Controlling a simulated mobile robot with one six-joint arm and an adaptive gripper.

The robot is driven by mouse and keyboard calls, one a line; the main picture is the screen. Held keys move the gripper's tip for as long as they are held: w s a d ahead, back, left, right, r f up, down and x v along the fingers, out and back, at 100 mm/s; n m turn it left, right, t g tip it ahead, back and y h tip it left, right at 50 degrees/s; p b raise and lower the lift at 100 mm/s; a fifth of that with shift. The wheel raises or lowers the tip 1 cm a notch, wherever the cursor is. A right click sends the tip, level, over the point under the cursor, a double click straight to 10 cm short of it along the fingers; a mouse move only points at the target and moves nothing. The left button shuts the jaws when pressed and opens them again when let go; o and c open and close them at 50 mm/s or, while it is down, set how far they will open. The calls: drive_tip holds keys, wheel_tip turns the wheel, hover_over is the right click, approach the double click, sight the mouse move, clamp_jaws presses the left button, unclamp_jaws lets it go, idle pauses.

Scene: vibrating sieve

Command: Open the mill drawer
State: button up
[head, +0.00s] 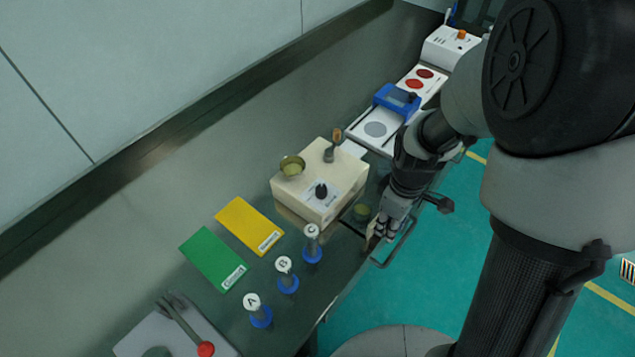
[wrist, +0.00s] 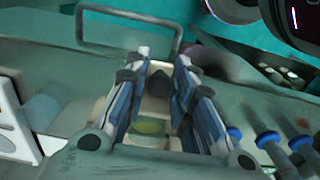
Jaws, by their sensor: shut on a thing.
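The mill (head: 305,203) is a cream box on the bench, with a brass bowl and a black knob on top. Its drawer stands out from the side facing my gripper, and yellow-green material (head: 361,211) shows inside it. My gripper (head: 380,232) is at the drawer's outer end, beside the bench edge. In the wrist view, the fingers (wrist: 160,88) are shut on the dark drawer knob (wrist: 157,84). The cream drawer with its yellow-green contents (wrist: 150,128) lies between them. The fingers partly hide the drawer's front.
Three blue-based labelled containers (head: 287,276) stand in front of the mill. Green (head: 213,259) and yellow (head: 247,225) mats lie to the left. A white device with a blue part (head: 397,100) stands behind. A grey loop rail (head: 398,248) juts from the bench edge near my gripper.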

drive_tip(key=shift+w+a, duration=0.2)
drive_tip(key=shift+s+d, duration=0.1)
drive_tip(key=shift+d, duration=0.05)
drive_tip(key=shift+s+d, duration=0.1)
drive_tip(key=shift+d, duration=0.05)
idle(0.5)
drive_tip(key=shift+w+a, duration=0.2)
drive_tip(key=shift+a, duration=0.1)
drive_tip(key=o, duration=0.7)
drive_tip(key=shift+c, duration=0.2)
wheel_tip(320, 180, up, 8)
drive_tip(key=p, duration=0.7)
